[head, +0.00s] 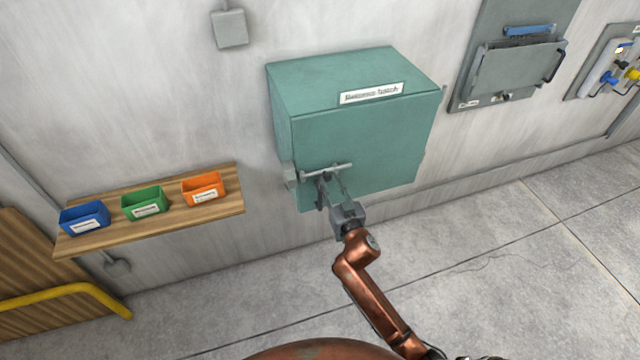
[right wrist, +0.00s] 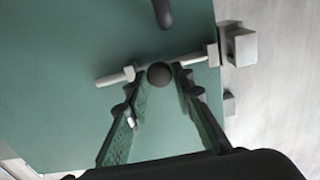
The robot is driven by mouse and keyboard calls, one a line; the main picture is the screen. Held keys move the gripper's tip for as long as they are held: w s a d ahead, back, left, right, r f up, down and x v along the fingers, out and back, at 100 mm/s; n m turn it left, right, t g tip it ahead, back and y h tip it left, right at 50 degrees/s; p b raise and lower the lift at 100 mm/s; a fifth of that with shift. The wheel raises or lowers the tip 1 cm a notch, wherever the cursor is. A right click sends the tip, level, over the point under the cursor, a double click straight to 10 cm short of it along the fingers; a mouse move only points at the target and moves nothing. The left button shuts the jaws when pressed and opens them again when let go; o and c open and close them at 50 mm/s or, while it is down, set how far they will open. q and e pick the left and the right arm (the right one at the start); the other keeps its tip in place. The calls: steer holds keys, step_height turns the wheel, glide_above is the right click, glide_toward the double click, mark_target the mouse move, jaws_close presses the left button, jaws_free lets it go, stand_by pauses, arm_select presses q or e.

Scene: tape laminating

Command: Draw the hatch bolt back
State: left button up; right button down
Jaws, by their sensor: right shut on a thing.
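The hatch is the front of a teal wall box (head: 365,140) with a white label on top. A pale bolt rod (head: 343,167) lies across its lower left front; it also shows in the right wrist view (right wrist: 112,78). A dark round knob (right wrist: 159,74) stands out from the rod. My right gripper (head: 326,178) is shut on the knob, one finger on each side in the right wrist view (right wrist: 157,75). A grey keeper block (right wrist: 241,47) sits beyond the box edge. I cannot tell whether the rod's tip is inside it. My left gripper is out of view.
A dark handle end (right wrist: 163,12) is near the bolt. A wooden shelf (head: 233,202) with blue (head: 84,217), green (head: 144,203) and orange (head: 204,189) bins is on the left. A grey panel (head: 515,70) is on the right wall. The floor below is clear.

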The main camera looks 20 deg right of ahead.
steer(key=shift+d, duration=0.25)
steer(key=c, duration=1.7)
jaws_free()
steer(key=shift+d, duration=0.1)
steer(key=shift+s, duration=0.35)
steer(key=s, duration=1.1)
steer(key=shift+s+d, duration=0.1)
steer(key=shift+s, duration=0.05)
